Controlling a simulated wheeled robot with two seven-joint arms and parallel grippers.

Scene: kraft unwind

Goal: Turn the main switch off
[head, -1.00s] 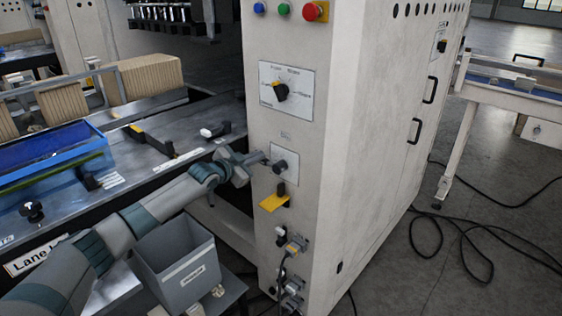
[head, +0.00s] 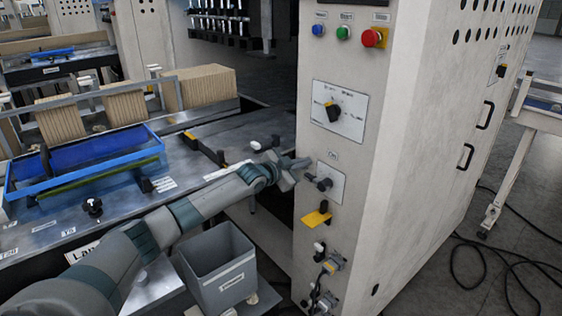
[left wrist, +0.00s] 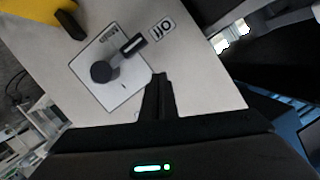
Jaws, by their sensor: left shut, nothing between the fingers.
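The lower switch on the cabinet front has a pale square plate (head: 337,193) and a black knob with a short handle (head: 323,184). My left gripper (head: 303,162) is shut and empty, just up and left of the knob. In the left wrist view its fingertips (left wrist: 160,80) are beside the plate's edge, apart from the handle. My right gripper is out of view.
Above the switch are a rotary selector (head: 333,112) and a red button (head: 373,37). A yellow piece (head: 316,218) sticks out below it. A grey bin (head: 221,270) stands under my left arm. Black cables (head: 470,262) lie on the floor at right.

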